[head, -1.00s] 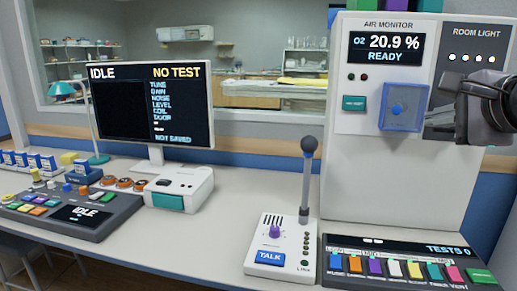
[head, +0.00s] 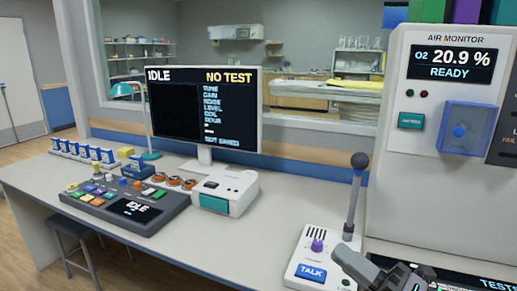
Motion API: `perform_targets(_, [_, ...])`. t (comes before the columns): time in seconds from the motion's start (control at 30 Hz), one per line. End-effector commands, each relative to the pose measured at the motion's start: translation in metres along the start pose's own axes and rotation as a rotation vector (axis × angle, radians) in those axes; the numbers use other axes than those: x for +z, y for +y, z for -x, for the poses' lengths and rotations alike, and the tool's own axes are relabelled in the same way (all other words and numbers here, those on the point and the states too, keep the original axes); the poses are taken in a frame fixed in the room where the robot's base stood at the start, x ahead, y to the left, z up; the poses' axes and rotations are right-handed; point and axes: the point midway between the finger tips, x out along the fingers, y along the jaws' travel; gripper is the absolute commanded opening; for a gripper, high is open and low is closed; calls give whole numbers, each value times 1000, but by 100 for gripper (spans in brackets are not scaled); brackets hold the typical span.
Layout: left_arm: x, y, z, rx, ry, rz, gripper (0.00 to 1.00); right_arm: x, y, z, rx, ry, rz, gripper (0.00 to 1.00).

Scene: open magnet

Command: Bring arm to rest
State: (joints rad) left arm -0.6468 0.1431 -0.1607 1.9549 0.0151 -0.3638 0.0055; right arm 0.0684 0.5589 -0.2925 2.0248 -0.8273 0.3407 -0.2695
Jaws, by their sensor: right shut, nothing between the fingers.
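My right gripper (head: 358,265) shows at the bottom edge of the head view, dark grey and shut with nothing in it. It appears in front of the right part of the intercom (head: 303,267), a white box with a blue TALK button and a microphone on a stalk. It covers part of the intercom's lower right and the left end of the dark test panel (head: 455,273). I cannot tell whether it touches either. My left gripper is not in view.
The air monitor (head: 450,55) stands at the right, reading 20.9 % READY, with a blue clear cover (head: 467,128). A monitor (head: 205,108) reads IDLE, NO TEST. A control console (head: 125,205) sits at the left. The desk (head: 235,245) is clear in the middle front.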

Motion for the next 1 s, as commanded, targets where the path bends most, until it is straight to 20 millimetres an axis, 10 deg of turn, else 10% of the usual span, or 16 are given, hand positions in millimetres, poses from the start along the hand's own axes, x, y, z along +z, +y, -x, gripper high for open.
perform_targets(0.27, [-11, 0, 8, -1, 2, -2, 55, -5, -112, 86, -140, -560, -831, 0])
perform_targets(0.5, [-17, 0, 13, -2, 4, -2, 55, -79, -200, 191, -294, -1041, -1419, 0])
perform_targets(0.7, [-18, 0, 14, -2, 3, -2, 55, -125, -222, 234, -356, -1241, -1639, 0])
perform_targets(1.0, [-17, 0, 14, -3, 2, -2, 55, -133, -225, 240, -365, -1270, -1671, 0])
